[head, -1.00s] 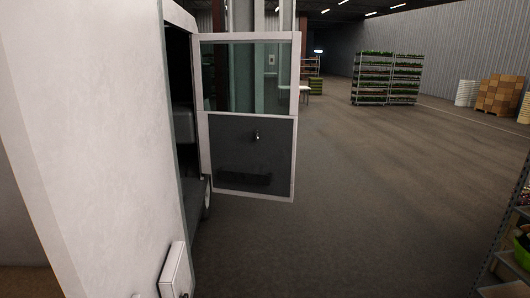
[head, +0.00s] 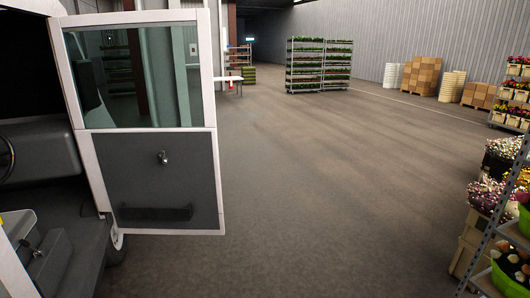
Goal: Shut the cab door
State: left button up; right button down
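The cab door (head: 165,185) stands wide open in the left half of the head view. It has a white frame, a window in its upper half and a dark grey inner panel below. A small handle (head: 162,157) sits on the panel, with a dark pocket (head: 155,213) beneath it. The open cab (head: 45,160) is at the far left, showing a dark dashboard, part of a steering wheel and part of a seat. Neither of my grippers is in view, and nothing touches the door.
Right of the door the concrete floor (head: 330,190) is clear. A rack of flowers and crates (head: 490,200) stands close at the right edge. A plant trolley (head: 318,66) and stacked boxes (head: 421,76) stand farther back.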

aim_at(144, 194)
jog(key=i+l, duration=0.1)
jog(key=i, duration=2.1)
jog(key=j+u, duration=0.05)
jog(key=j, duration=0.05)
